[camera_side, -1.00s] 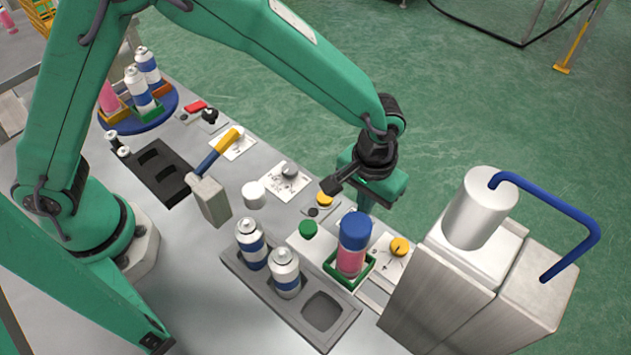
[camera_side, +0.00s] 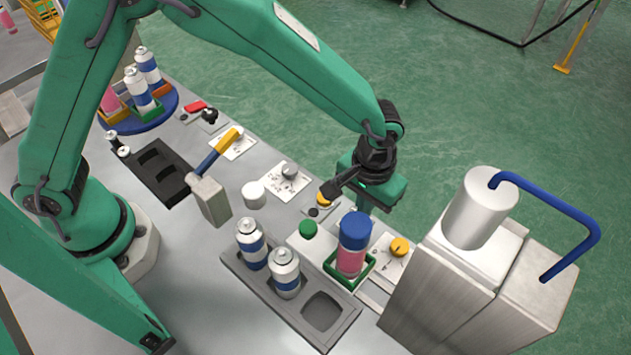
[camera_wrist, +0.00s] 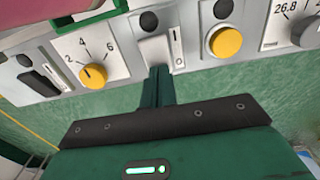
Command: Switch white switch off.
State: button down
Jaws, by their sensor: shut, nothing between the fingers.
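The white switch (camera_wrist: 156,49) is a rocker on a pale plate marked with a line, at the top middle of the wrist view. My gripper (camera_wrist: 158,72) is shut and empty. Its fingertips are at the lower edge of the switch in that view; I cannot tell if they touch it. In the side view my gripper (camera_side: 366,207) is low over the far edge of the bench, behind the blue-capped pink can (camera_side: 352,245). The switch cannot be made out there, behind the can and gripper.
In the wrist view a yellow dial (camera_wrist: 93,76) sits left of the switch and a yellow button (camera_wrist: 226,42) right of it. Cans in a grey tray (camera_side: 322,312) stand in front.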

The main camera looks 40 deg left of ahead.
jog(key=shift+r, duration=0.15)
jog(key=shift+r, duration=2.65)
jog(key=shift+r, duration=0.15)
notch_tip(320, 180, up, 5)
jog(key=shift+f, duration=0.15)
